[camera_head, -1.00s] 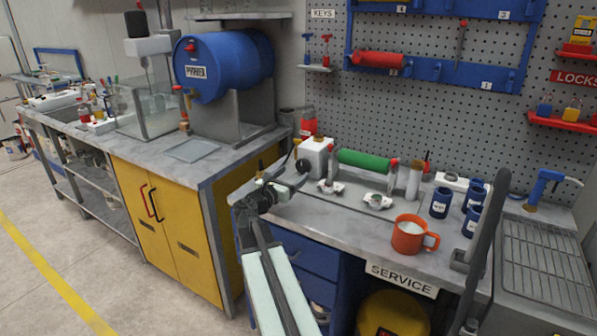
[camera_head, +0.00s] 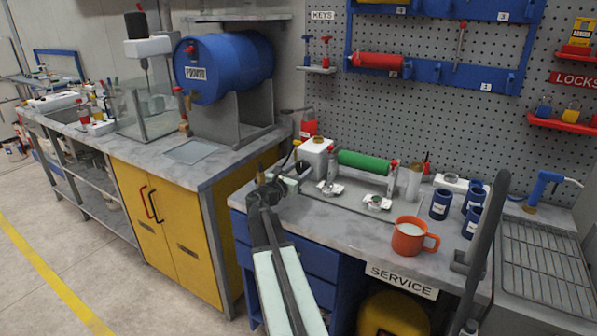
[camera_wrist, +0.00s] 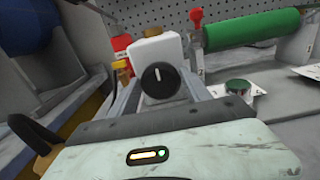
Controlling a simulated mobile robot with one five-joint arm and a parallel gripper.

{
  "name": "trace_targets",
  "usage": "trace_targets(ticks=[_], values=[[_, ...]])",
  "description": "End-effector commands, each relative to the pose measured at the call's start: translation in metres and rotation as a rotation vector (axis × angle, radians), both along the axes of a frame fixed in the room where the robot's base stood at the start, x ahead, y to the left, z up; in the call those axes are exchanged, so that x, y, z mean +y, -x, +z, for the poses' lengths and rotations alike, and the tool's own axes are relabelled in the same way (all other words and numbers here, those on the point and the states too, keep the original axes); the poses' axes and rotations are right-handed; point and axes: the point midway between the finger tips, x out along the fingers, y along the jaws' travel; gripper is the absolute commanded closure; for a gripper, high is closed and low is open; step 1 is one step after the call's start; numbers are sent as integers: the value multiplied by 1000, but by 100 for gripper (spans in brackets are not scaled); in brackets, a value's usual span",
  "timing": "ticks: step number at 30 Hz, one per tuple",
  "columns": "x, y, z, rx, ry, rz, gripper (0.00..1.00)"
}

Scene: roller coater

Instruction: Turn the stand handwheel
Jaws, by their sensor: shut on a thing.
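A round black knob with a white line, which I take to be the stand handwheel (camera_wrist: 160,82), faces me in the wrist view. My gripper (camera_wrist: 161,92) has its two grey fingers on either side of it and is shut on it. The white line is nearly upright, leaning slightly left at its top. In the head view my gripper (camera_head: 288,180) is at the left end of the service bench, just in front of the white canister (camera_head: 316,152). The knob cannot be made out there. The green roller (camera_head: 364,162) lies on its stand to the right.
An orange mug (camera_head: 408,238) and several dark blue cups (camera_head: 440,204) stand on the bench to the right. A white piece with a green-topped cap (camera_wrist: 239,88) is right of my fingers. A blue drum (camera_head: 222,68) is at the back left.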

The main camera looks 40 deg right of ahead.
Motion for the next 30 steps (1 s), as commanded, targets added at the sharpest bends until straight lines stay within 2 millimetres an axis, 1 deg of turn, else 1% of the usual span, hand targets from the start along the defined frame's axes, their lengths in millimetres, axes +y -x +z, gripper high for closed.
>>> trace_targets(ticks=[5,11,30], values=[[-2,1,1,-51,-10,-1,85],[-3,1,1,-181,-40,-1,84],[-3,4,-1,-765,-184,0,85]])
